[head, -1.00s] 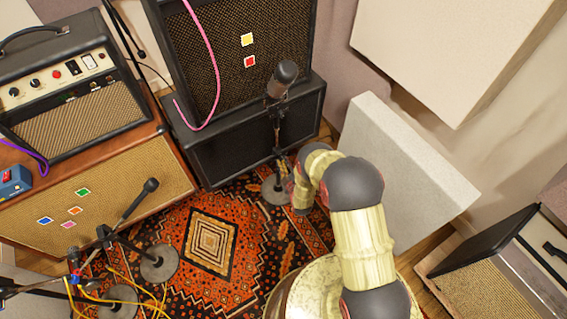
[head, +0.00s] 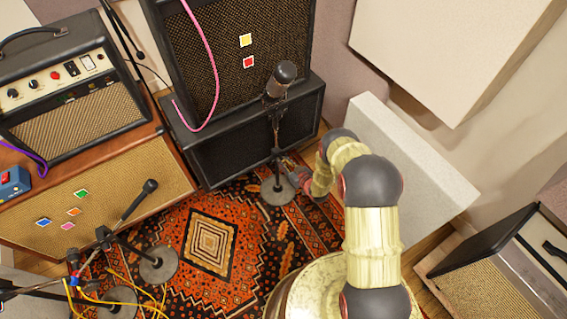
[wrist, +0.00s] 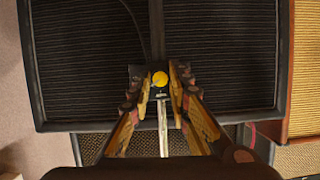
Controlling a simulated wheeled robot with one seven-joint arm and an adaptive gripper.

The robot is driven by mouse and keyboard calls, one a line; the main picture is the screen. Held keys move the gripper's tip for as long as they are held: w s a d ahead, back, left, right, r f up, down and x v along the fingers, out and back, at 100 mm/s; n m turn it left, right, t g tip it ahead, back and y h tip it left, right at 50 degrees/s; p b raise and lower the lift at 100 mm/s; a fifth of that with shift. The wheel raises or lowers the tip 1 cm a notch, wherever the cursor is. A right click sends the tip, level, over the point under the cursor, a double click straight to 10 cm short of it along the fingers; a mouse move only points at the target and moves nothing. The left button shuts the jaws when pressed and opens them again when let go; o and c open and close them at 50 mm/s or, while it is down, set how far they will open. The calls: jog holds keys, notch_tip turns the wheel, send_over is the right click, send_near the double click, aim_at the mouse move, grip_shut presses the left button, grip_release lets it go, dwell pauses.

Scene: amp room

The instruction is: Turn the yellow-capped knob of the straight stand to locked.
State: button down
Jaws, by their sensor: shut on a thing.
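The straight stand (head: 276,137) is upright, with a microphone (head: 285,74) on top and a round base (head: 277,191) on the rug. In the wrist view its yellow-capped knob (wrist: 159,78) sits between my fingertips, above a dark block with small light marks and a pale pole (wrist: 163,130). My gripper (wrist: 159,88) is shut on the knob, one finger on each side. In the head view my gripper (head: 288,170) is beside the pole, low down on its right. The knob is too small to make out there, and I cannot read its turn position.
A black cabinet (head: 225,153) with an amp (head: 190,70) on it stands just behind the stand. A pale panel (head: 400,165) leans at the right. A boom stand (head: 125,215) and yellow cables (head: 120,290) are at the left. The patterned rug (head: 215,240) between is clear.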

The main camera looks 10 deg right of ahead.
jog(key=m+y, duration=0.1)
jog(key=m, duration=0.1)
jog(key=m+y, duration=0.1)
jog(key=m, duration=0.2)
jog(key=shift+d+f+y, duration=0.15)
jog(key=shift+d+y, duration=0.05)
jog(key=shift+y, duration=0.2)
dwell(0.5)
jog(key=c, duration=1.7)
grip_release()
jog(key=shift+o, duration=0.2)
jog(key=v, duration=1.2)
jog(key=shift+w+d, duration=0.1)
